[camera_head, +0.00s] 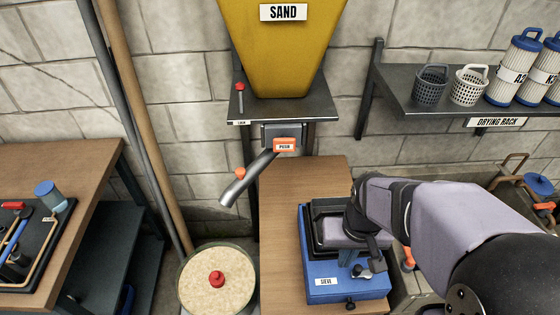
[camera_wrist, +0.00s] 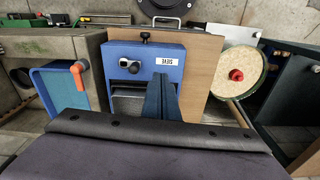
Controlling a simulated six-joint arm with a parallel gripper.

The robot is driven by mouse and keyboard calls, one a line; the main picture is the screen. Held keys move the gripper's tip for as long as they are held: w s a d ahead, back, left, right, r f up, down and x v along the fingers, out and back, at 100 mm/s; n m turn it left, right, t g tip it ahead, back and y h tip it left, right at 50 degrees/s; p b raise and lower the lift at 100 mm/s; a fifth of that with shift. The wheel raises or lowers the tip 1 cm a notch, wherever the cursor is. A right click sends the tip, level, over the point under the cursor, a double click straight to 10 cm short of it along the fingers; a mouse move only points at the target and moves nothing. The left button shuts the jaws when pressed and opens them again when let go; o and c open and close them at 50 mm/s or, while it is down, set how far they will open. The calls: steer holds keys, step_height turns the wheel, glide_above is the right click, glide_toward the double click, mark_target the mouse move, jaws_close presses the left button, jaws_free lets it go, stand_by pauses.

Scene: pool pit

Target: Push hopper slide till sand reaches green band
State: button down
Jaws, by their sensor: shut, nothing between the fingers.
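The yellow sand hopper (camera_head: 282,45) stands at the top middle of the head view. Below its shelf is the orange PUSH plate (camera_head: 285,145) of the slide. A metal spout (camera_head: 240,183) slants down left from there, over a round tub (camera_head: 252,297) of pale sand (camera_head: 198,290) with a red knob in its middle. The tub also shows in the wrist view (camera_wrist: 260,82). My gripper (camera_wrist: 161,94) is shut and empty, above the blue SIEVE box (camera_head: 360,292), right of and below the PUSH plate.
A red-topped pin (camera_head: 240,92) stands on the hopper shelf. A drying rack (camera_head: 440,100) with baskets and filters is at the right. A wooden bench (camera_head: 85,200) is at the left. The wooden top (camera_head: 300,175) behind the sieve box is clear.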

steer(key=w+r+m+t+b, duration=0.15)
steer(key=w+r, duration=0.25)
steer(key=w, duration=0.4)
steer(key=w+a+r+n+t+y, duration=0.2)
steer(key=w+a+r+n, duration=0.1)
steer(key=r+n, duration=0.5)
steer(key=w+a+r+n+t+y, duration=0.1)
steer(key=w+a+r+n, duration=0.3)
steer(key=r+n, duration=0.4)
steer(key=w+n+y, duration=0.1)
steer(key=n, duration=0.2)
steer(key=shift+t+y, duration=0.3)
steer(key=shift+t, duration=0.05)
steer(key=shift+r, duration=0.1)
steer(key=shift+a, duration=0.1)
steer(key=p, duration=0.3)
glide_toward(280, 152)
step_height(280, 152, down, 3)
steer(key=s+a, duration=0.1)
steer(key=s, duration=0.1)
steer(key=shift+w+a+p, duration=0.2)
steer(key=shift+w+p, duration=1.35)
steer(key=shift+w, duration=0.4)
